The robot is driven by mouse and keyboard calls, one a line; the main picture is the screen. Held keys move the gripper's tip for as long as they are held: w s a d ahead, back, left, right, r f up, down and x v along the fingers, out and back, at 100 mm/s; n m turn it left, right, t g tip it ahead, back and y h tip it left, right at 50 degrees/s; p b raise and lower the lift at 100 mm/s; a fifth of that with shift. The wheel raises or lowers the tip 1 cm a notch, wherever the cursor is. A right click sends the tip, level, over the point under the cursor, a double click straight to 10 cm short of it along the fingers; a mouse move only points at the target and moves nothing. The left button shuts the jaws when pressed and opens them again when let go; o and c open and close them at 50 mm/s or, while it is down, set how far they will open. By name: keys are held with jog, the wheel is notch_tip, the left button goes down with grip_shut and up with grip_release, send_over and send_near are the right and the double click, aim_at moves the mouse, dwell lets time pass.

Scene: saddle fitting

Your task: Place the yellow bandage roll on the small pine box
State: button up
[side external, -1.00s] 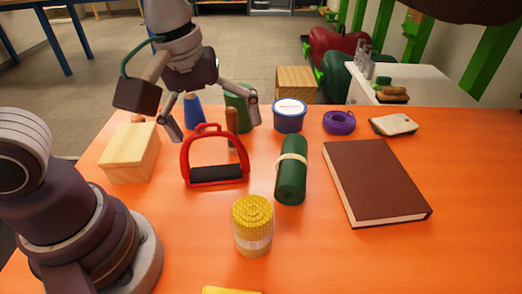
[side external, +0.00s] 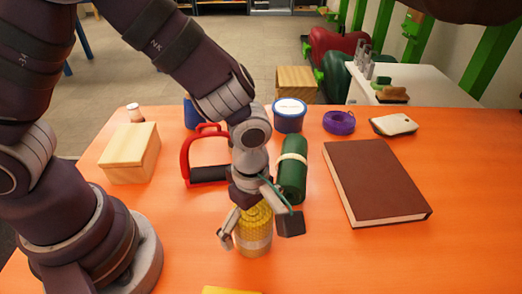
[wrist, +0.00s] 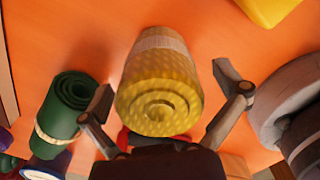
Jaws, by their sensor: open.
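The yellow bandage roll (side external: 254,240) stands upright on the orange table, with a pale band around its lower part. In the wrist view its spiral top (wrist: 160,105) faces the camera. My gripper (side external: 247,236) is open over the roll. In the wrist view its two fingers (wrist: 166,82) lie on either side of the roll, with a gap visible on each side. The small pine box (side external: 129,153) sits at the left of the table, its flat lid bare. My gripper hides part of the roll in the side view.
A green roll (side external: 292,175) lies just behind my gripper, with a red stirrup (side external: 188,158) to its left. A brown book (side external: 375,183) lies at the right. A blue tub (side external: 289,118) and a purple ring (side external: 339,122) stand farther back. The front right is clear.

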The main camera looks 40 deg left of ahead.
jog(key=shift+r, duration=0.1)
jog(key=c, duration=1.3)
